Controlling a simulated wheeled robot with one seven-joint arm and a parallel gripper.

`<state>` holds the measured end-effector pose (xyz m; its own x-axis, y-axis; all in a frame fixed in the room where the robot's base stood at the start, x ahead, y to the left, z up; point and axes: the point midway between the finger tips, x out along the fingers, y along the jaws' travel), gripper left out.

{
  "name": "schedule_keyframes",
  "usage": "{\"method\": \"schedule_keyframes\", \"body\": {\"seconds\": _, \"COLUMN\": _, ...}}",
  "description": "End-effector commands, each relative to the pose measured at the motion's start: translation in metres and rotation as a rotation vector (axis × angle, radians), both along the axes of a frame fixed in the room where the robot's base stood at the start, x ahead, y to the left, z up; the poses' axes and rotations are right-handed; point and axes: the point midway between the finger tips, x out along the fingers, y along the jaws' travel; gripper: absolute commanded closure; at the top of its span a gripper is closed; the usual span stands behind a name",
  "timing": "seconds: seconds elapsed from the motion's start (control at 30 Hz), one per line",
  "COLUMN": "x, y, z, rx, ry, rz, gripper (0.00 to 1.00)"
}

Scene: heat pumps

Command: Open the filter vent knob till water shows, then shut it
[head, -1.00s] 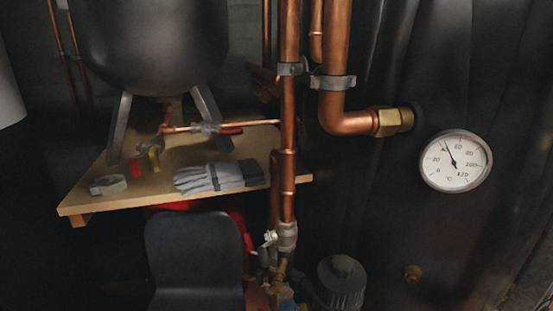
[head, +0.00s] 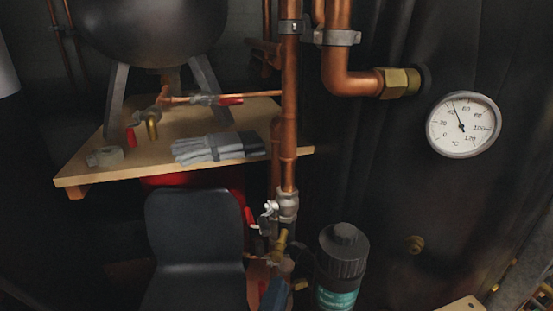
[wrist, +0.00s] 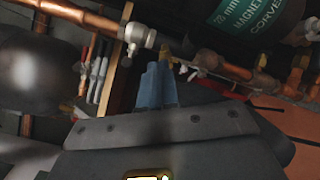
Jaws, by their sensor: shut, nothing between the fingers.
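The filter (head: 338,297) is a dark cylinder with a teal label, standing at the lower middle right of the head view. Its ribbed black cap carries a smaller round knob (head: 344,234) on top. In the wrist view the filter's teal label (wrist: 240,15) shows at the top, and its cap is out of frame. My gripper (wrist: 157,68) has blue fingers, shut and empty, below the copper pipework and apart from the cap. A blue part, apparently the same fingers, shows in the head view (head: 274,294) left of the filter. No water is visible.
A vertical copper pipe (head: 289,120) with a valve (head: 270,210) stands left of the filter. A wooden shelf (head: 90,178) holds gloves (head: 205,149) and fittings. A round gauge (head: 464,124) hangs on the right.

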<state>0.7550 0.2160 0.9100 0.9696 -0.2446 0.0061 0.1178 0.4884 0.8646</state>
Motion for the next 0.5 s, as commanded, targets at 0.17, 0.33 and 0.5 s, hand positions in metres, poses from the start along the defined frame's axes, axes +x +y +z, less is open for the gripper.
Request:
{"method": "schedule_keyframes", "body": {"seconds": 0.17, "x": -0.003, "y": 0.007, "z": 0.0, "rx": 0.005, "ry": 0.002, "rz": 0.005, "gripper": 1.0}}
{"method": "schedule_keyframes", "body": {"seconds": 0.33, "x": -0.003, "y": 0.007, "z": 0.003, "rx": 0.005, "ry": 0.004, "rz": 0.004, "gripper": 1.0}}
{"method": "schedule_keyframes", "body": {"seconds": 0.5, "x": 0.009, "y": 0.004, "z": 0.004, "rx": 0.004, "ry": 0.005, "rz": 0.002, "gripper": 1.0}}
